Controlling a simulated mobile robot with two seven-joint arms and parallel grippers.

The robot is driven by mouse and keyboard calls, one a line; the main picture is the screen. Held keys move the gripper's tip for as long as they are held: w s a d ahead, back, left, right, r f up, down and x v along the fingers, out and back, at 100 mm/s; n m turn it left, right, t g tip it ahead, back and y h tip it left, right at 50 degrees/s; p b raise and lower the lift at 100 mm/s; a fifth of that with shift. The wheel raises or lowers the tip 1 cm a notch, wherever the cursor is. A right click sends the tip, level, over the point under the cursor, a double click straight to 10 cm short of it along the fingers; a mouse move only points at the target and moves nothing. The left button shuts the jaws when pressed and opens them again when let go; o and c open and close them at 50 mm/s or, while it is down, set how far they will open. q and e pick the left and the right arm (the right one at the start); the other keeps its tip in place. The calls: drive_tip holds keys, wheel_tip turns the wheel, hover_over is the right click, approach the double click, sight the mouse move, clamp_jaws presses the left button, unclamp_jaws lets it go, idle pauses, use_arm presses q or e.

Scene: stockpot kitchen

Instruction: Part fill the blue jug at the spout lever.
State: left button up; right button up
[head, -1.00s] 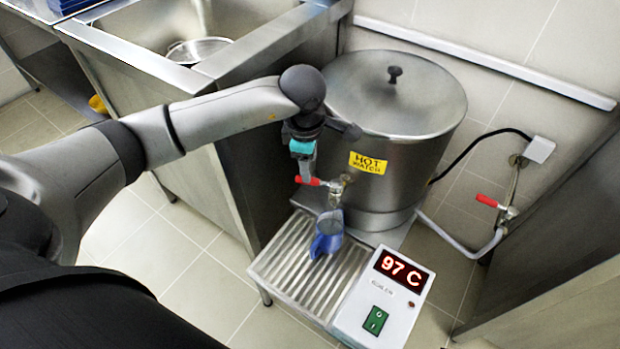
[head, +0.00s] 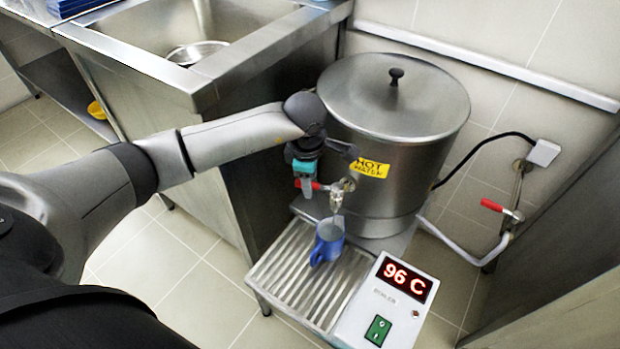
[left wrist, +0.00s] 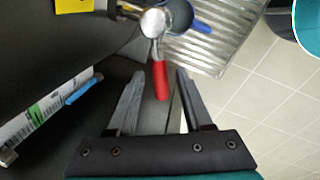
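The blue jug (head: 328,240) stands upright on the ribbed drip tray (head: 283,270), under the spout (head: 336,200) of the steel boiler (head: 385,125). Part of the jug also shows in the left wrist view (left wrist: 180,14). The red spout lever (left wrist: 160,82) points between the fingers of my left gripper (left wrist: 156,76), which is open with a gap on both sides. In the head view the red lever (head: 317,186) is partly hidden by the gripper. I cannot tell whether water is running or how full the jug is. My right gripper is not in view.
A boiler box (head: 385,300) beside the tray reads 96 C. The boiler carries a yellow hot-water label (head: 371,168). A second red-handled valve (head: 493,205) is on the pipe at right. A sink unit (head: 240,60) stands behind my left arm.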

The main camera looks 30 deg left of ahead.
use_arm(q)
clamp_jaws()
idle(1.2)
